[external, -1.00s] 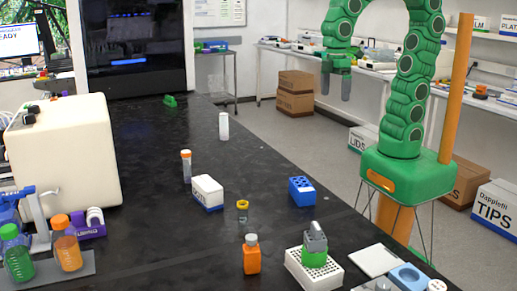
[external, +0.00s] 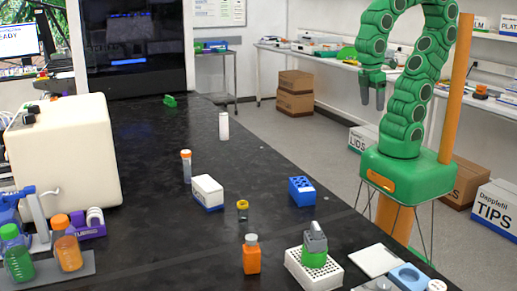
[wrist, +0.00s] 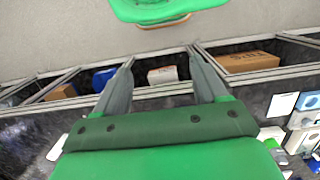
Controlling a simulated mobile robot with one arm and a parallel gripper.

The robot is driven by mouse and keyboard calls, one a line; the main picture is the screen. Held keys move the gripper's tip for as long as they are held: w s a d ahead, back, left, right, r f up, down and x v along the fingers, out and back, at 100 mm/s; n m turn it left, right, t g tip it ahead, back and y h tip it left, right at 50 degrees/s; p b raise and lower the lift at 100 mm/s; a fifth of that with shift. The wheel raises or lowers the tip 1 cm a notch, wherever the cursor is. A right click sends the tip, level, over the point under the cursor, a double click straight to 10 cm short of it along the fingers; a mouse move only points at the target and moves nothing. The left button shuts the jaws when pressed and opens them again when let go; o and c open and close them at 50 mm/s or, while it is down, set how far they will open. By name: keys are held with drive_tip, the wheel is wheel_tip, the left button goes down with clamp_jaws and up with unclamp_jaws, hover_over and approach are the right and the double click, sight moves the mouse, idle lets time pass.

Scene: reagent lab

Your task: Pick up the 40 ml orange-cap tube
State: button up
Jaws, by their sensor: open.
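A clear tube with an orange cap (external: 186,167) stands upright on the black bench, left of centre in the external view. It stands apart from its neighbours, behind and left of a white box. My gripper (external: 372,101) hangs in the air past the bench's right side, far from the tube. In the wrist view my gripper (wrist: 160,60) shows two grey fingers spread apart with nothing between them. I cannot make out the orange-cap tube in the wrist view.
On the bench stand the white box (external: 208,188), a white cylinder (external: 223,127), a blue rack (external: 301,191), a small yellow-topped vial (external: 242,211), an orange bottle (external: 251,259) and a white tip rack (external: 325,272). A cream machine (external: 62,150) fills the left. Bare bench lies between them.

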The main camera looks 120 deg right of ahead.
drive_tip(key=shift+c, duration=0.8)
